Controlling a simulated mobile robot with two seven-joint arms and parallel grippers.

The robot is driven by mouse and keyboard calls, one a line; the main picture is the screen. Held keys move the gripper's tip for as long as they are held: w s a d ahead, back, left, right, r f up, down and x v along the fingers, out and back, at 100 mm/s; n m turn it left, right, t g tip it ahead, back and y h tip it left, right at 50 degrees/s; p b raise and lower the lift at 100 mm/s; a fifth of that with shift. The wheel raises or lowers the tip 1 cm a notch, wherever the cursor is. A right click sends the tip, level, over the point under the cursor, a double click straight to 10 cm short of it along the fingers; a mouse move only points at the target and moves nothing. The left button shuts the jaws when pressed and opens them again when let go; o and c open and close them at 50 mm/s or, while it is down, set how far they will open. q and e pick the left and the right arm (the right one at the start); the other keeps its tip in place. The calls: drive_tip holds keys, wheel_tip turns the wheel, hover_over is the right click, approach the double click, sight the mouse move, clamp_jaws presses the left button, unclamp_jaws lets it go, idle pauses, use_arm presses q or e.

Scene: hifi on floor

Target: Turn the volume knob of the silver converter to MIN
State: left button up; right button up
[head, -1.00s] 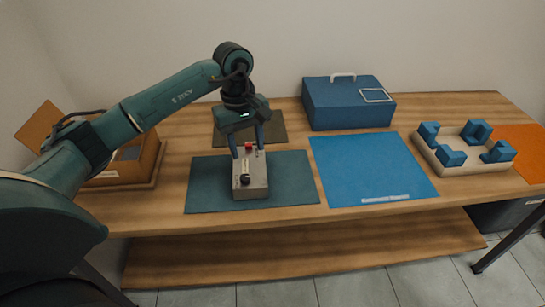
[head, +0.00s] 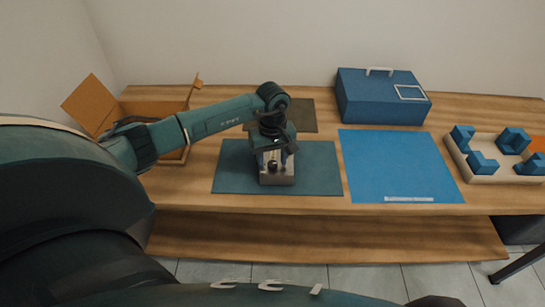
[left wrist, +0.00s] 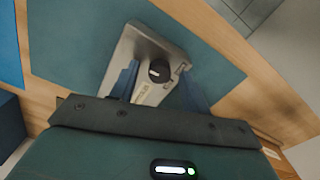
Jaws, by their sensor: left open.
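The silver converter (head: 277,180) lies on a dark teal mat (head: 232,172) on the wooden table. Its black volume knob (head: 272,166) faces up near the front end; the knob also shows in the left wrist view (left wrist: 159,71) on the converter's face (left wrist: 137,45). My left gripper (head: 276,157) is over the converter, pointing down. In the left wrist view its blue fingers (left wrist: 160,84) are open, one on each side of the converter near the knob. I cannot tell whether they touch it. The knob's exact setting is too small to read. My right gripper is not in view.
A blue case (head: 380,98) stands at the back right. A bright blue mat (head: 398,165) lies right of the teal mat. A tray with blue corner blocks (head: 493,172) is at the far right. An open cardboard box (head: 150,110) stands at the left.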

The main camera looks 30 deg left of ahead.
use_arm(q)
drive_tip(key=shift+f, duration=0.1)
drive_tip(key=shift+c, duration=0.5)
drive_tip(key=c, duration=0.9)
